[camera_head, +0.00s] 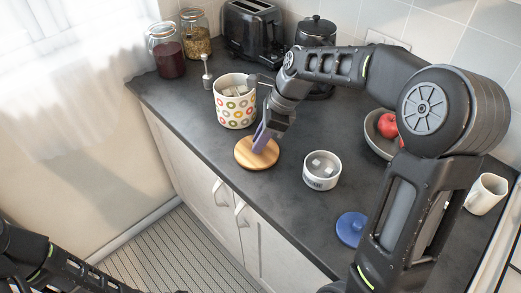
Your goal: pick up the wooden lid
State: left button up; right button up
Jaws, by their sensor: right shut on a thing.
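The wooden lid (250,158) is a round, light-brown disc lying at or just above the dark counter, near its front edge. My right gripper (262,143) comes down from above and is shut on the lid near its upper right side. The fingertips partly cover the place where they hold it. I cannot tell whether the lid is clear of the counter. My left arm shows at the bottom left, low in front of the cabinets; its gripper is not in view.
A patterned canister (234,104) stands just behind the lid. A white bowl (322,172) with pale cubes and a blue lid (352,228) are to the right. A grey bowl with red apples (387,126), a white mug (486,194), jars (167,52) and a toaster (252,30) stand farther off.

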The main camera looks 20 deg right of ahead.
grip_shut()
jog(key=shift+r, duration=0.1)
notch_tip(320, 180, up, 10)
dwell(0.6)
jog(key=shift+d, duration=0.1)
dwell(0.4)
